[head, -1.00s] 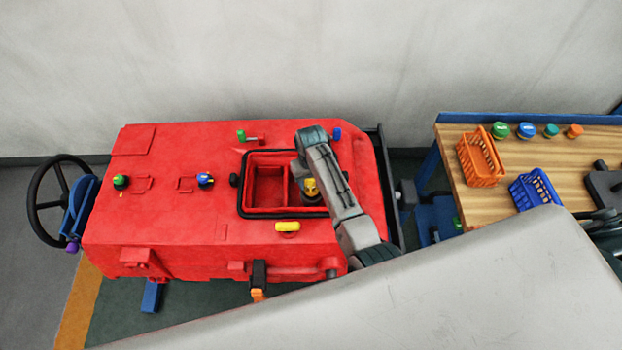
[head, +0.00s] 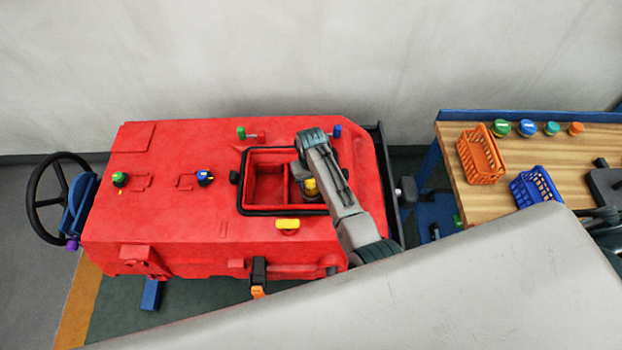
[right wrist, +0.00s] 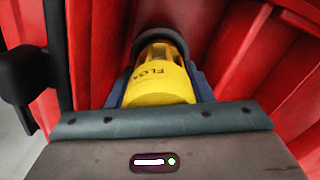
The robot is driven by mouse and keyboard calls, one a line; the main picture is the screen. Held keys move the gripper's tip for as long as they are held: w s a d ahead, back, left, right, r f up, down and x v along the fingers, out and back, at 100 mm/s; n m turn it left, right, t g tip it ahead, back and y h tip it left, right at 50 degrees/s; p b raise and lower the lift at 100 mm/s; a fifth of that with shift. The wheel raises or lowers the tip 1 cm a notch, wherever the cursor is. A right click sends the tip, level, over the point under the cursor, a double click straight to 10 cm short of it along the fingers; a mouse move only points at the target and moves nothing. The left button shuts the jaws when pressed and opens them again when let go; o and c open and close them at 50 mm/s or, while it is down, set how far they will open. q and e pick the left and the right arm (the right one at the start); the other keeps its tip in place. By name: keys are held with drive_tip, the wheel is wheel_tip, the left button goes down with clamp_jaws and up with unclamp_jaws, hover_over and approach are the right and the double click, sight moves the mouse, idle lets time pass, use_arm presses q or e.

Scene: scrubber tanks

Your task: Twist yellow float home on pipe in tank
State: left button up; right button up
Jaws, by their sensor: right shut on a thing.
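The yellow float (head: 311,187) is inside the right compartment of the open tank (head: 250,211) in the red machine. In the right wrist view the float (right wrist: 160,83) stands close in front of the wrist, with dark lettering on its side and a dark ring at its far end. My right gripper (head: 308,183) reaches down into the tank and is shut on the float. Its dark blue fingers show on both sides of the float in the wrist view. The pipe is hidden under the float, so I cannot tell how it sits on it. My left gripper is not in view.
A yellow handle (head: 287,225) sits just in front of the tank opening. Green (head: 120,178) and blue (head: 204,177) knobs stand on the machine's left top. On the right, a wooden bench (head: 480,196) holds an orange basket (head: 481,160), a blue basket (head: 535,188) and several coloured caps.

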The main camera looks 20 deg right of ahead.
drive_tip(key=shift+f, duration=0.25)
idle(0.5)
drive_tip(key=shift+r+m+p, duration=0.1)
drive_tip(key=shift+m+p, duration=0.35)
drive_tip(key=shift+m, duration=0.85)
drive_tip(key=shift+m, duration=1.3)
drive_tip(key=shift+d+m, duration=0.1)
drive_tip(key=shift+m, duration=1.2)
